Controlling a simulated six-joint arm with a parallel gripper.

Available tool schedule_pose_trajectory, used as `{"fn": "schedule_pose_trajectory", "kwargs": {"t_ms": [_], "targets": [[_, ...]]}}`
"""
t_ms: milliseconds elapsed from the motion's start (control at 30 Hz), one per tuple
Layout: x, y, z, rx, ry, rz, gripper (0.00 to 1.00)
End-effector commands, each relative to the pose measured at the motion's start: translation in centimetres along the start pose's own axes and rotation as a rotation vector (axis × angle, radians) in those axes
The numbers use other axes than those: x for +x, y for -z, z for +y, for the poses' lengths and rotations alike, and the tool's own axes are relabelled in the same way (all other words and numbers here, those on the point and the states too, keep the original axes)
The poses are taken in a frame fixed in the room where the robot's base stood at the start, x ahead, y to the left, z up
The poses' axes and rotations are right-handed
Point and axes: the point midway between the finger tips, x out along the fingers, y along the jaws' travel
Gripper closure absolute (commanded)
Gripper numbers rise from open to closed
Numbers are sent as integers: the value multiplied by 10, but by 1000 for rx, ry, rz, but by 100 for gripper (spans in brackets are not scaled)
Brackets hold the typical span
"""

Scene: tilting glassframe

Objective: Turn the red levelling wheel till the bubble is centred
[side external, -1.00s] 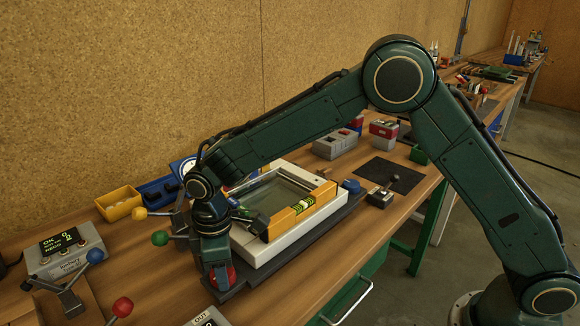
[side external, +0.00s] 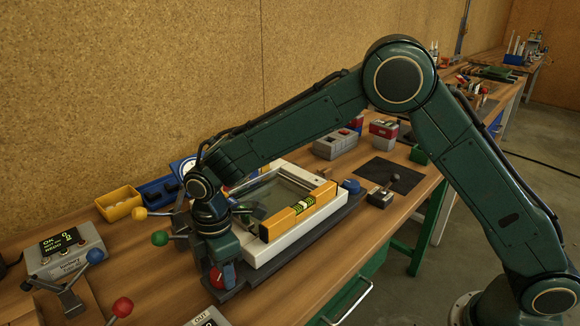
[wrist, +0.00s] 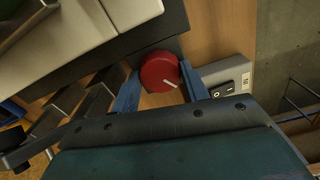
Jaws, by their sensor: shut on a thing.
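The red levelling wheel (wrist: 160,72) sits at the corner of the dark base in the wrist view, with a white mark on its face toward the lower right. In the side view the wheel (side external: 222,277) is partly hidden by my gripper (side external: 221,268). My gripper (wrist: 159,88) is shut on the wheel, one blue finger on each side. The white glass frame (side external: 265,257) lies on the dark base. A yellow spirit level (side external: 283,224) lies along its front edge with a green vial (side external: 304,205). The bubble is too small to place.
A grey box with a black switch (wrist: 229,89) is close to the right of the wheel. A blue knob (side external: 351,186) is at the base's far right corner. A grey display box (side external: 66,250) and coloured ball-ended handles (side external: 160,238) stand at left.

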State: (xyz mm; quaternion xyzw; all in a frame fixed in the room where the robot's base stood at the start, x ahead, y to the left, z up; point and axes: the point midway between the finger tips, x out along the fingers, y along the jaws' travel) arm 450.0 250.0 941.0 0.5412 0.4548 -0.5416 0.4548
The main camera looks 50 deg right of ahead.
Motion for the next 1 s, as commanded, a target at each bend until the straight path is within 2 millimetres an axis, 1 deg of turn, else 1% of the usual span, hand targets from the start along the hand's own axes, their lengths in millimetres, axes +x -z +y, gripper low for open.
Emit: {"fn": "schedule_pose_trajectory", "kwargs": {"t_ms": [67,100,167,200,500,667,867,1000], "targets": [[-1,2,1,-2,-5,5,78],[-1,2,1,-2,-5,5,49],[-1,2,1,-1,-4,5,38],[-1,2,1,-1,-4,4,33],[-1,1,0,1,-1,2,33],[-6,1,0,1,-2,2,33],[-25,1,0,1,-3,3,33],[-46,1,1,1,-5,4,33]]}}
